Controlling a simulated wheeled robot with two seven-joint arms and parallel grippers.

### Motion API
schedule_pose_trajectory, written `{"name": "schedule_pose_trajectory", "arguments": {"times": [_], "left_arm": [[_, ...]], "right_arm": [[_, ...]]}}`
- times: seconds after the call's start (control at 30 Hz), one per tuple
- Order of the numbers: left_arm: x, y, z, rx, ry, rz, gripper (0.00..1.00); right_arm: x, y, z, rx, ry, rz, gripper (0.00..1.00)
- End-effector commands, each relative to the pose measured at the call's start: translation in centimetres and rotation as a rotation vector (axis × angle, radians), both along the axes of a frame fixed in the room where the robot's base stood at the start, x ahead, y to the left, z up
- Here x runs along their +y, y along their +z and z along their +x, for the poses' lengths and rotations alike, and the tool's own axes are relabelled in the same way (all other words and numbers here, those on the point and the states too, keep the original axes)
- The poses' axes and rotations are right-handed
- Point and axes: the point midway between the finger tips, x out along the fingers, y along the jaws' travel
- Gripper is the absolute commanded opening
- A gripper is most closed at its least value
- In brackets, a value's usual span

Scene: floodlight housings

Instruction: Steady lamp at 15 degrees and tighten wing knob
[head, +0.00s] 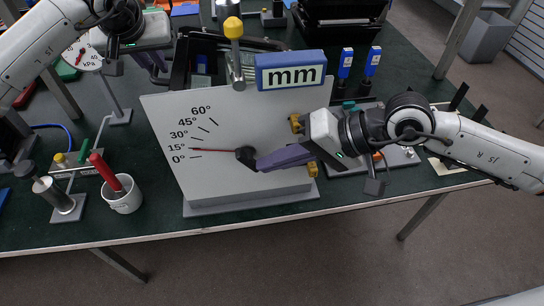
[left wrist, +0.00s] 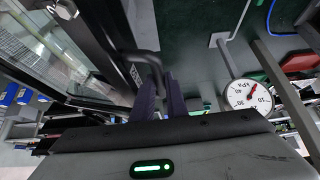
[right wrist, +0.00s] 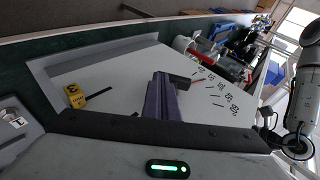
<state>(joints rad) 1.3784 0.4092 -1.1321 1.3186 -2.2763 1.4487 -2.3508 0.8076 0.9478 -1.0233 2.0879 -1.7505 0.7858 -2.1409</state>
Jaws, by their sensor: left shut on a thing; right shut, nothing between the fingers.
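The lamp (head: 181,68) is a black-framed housing partly hidden behind the pale angle board (head: 215,115). My left gripper (head: 156,68) is shut on the lamp's grey bar handle (left wrist: 150,60), which shows between its purple fingers in the left wrist view. On the board, a red needle (head: 210,150) points at about the 15° mark. The black wing knob (head: 244,154) is at the needle's inner end; it also shows in the right wrist view (right wrist: 181,80). My right gripper (head: 258,164) is shut and empty, its fingertips beside the knob. I cannot tell whether they touch it.
A white cup (head: 123,196) with a red-handled tool stands left of the board. A round kPa gauge (left wrist: 248,95) is near my left gripper. Yellow clips sit at the board's right.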

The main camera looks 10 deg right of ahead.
Motion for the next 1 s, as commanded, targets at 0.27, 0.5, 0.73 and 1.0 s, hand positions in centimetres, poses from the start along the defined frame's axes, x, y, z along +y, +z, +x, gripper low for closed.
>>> {"name": "schedule_pose_trajectory", "arguments": {"times": [0.27,0.5,0.73,1.0], "left_arm": [[-0.6,-0.1,-0.1,0.002,-0.01,-0.009,0.0],[-0.6,-0.1,-0.2,0.002,-0.01,-0.009,0.0],[-0.6,-0.1,-0.2,0.002,-0.009,-0.008,0.0],[-0.6,-0.1,-0.2,0.003,-0.009,-0.008,0.0]], "right_arm": [[-0.1,-0.9,0.0,0.002,-0.005,0.098,0.0],[0.0,-1.7,0.0,0.0,-0.006,0.096,0.0],[0.1,-2.1,0.1,-0.001,-0.005,0.096,0.0],[0.2,-2.4,0.1,-0.002,-0.006,0.096,0.0]]}}
